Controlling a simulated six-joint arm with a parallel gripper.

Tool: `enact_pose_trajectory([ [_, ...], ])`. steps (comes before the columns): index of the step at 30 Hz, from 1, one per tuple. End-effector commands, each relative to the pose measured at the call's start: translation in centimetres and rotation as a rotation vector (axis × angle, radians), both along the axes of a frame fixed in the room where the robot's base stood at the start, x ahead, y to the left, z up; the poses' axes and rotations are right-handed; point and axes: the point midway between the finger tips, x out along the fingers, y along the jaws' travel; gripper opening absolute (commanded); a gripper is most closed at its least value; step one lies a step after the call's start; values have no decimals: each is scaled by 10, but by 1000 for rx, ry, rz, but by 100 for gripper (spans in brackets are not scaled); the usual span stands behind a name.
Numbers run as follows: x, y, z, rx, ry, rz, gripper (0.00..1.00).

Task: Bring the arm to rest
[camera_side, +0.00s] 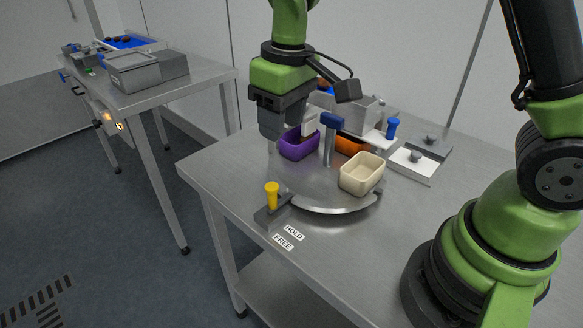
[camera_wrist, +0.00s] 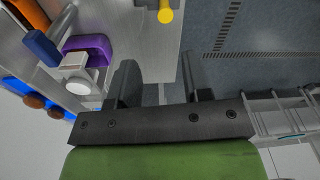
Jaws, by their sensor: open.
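My gripper (camera_side: 270,146) hangs over the left part of the steel table, to the left of the purple bin (camera_side: 298,152). In the wrist view its two fingers (camera_wrist: 163,82) stand apart with nothing between them. The purple bin also shows in the wrist view (camera_wrist: 90,46), left of the fingers. Whether the fingers touch anything below is hard to tell in the side view, but the wrist view shows only table edge and floor between them.
A round turntable (camera_side: 325,196) carries the purple bin, an orange bin (camera_side: 351,145) and a cream bin (camera_side: 362,176). A blue-topped post (camera_side: 330,130) stands among them. A yellow knob (camera_side: 271,194) is at the front, near HOLD and FREE labels. A white tray (camera_side: 414,164) lies right.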

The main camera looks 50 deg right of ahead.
Motion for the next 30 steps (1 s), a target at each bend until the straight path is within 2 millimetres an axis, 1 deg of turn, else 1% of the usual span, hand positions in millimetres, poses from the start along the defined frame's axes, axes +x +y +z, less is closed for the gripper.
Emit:
enact_pose_trajectory([
  [1,-10,-4,22,21,-44,-41,45],
  [3,-26,-10,46,50,-95,-99,45],
  [5,-41,-14,64,76,-139,-146,45],
  [6,-52,-17,74,95,-167,-179,45],
  [8,-69,-20,88,123,-210,-225,45],
  [9,-80,-22,96,141,-239,-256,45],
  [12,-110,-27,110,190,-310,-329,45],
  [15,-136,-29,116,237,-372,-393,45],
  [18,-156,-30,118,274,-421,-441,45],
  [21,-168,-31,117,300,-453,-473,45],
  [25,-175,-31,115,315,-470,-491,45],
  [30,-176,-31,115,317,-471,-493,45],
])
